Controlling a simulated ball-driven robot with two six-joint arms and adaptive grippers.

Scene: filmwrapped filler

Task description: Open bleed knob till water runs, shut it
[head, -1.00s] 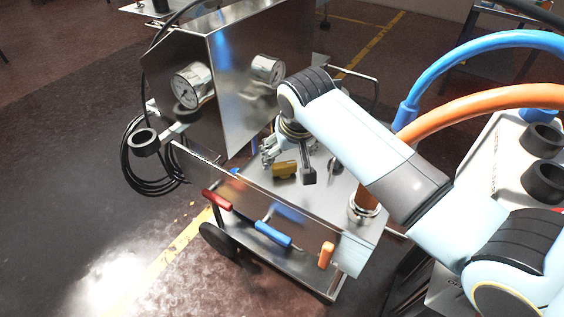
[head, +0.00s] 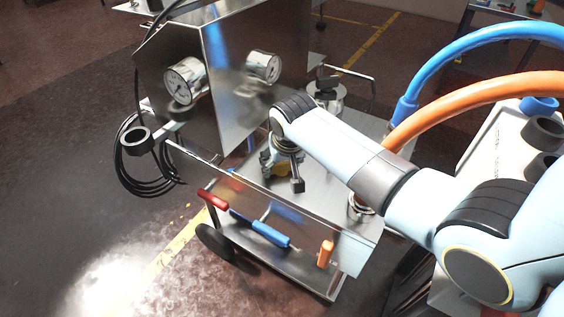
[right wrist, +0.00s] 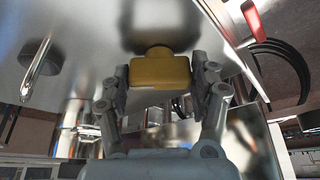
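A yellow block-shaped knob (right wrist: 160,72) sits on a short round stem against a metal surface in the right wrist view. In the head view a little of its yellow (head: 266,163) shows on the cart's deck beneath my right arm. My right gripper (right wrist: 161,80) has one finger on either side of the yellow knob, very close to it. I cannot tell whether the fingers press on it. In the head view the right gripper (head: 277,160) is mostly hidden by its own wrist. No running water can be made out. My left gripper is not in view.
The steel cart (head: 345,158) carries a box housing with two gauges (head: 186,80). Red, blue (head: 271,235) and orange handles line its front panel. Blue and orange hoses (head: 470,104) arch at the right. A dark round knob (right wrist: 40,70) and silver lever lie left in the wrist view.

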